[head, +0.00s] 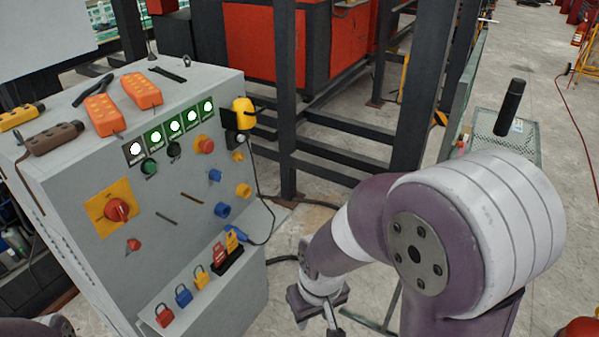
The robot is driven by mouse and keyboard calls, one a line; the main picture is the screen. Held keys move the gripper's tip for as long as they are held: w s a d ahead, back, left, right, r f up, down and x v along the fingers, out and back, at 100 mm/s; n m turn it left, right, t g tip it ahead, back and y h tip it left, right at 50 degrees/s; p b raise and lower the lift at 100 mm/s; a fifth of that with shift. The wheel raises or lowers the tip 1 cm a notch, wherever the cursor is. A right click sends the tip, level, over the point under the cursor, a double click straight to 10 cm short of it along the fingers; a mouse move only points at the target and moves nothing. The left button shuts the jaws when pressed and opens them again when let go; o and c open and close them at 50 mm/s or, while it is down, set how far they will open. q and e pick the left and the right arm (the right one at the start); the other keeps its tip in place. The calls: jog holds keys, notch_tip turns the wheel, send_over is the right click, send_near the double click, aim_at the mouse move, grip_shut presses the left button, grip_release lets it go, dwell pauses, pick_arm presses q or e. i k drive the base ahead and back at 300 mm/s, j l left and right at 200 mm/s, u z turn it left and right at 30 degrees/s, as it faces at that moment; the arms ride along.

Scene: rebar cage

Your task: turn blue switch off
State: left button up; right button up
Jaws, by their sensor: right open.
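The grey control cabinet (150,245) stands at the left with its sloped front toward me. A small blue part (215,176), perhaps the blue switch, sits on the right side of its front below a red button. A blue round socket (222,210) is just below it, and a blue plug (236,233) lies lower. The picture is too small to tell the switch's position. My right gripper (330,318) is low, right of the cabinet, pointing down and apart from it. It is open, and its tips are cut off by the frame's bottom. My left gripper is not in view.
Red, blue and yellow padlocks (183,295) hang on the cabinet's lower ledge. A red rotary switch (117,209) on a yellow plate is at the left. Orange pendants (141,91) lie on top. A black cable hangs on the right side. Dark steel posts (286,100) stand behind.

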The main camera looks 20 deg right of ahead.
aim_at(215, 175)
jog(key=z, duration=0.3)
jog(key=i+l+u, duration=0.3)
jog(key=i+l, duration=0.3)
jog(key=i, duration=0.15)
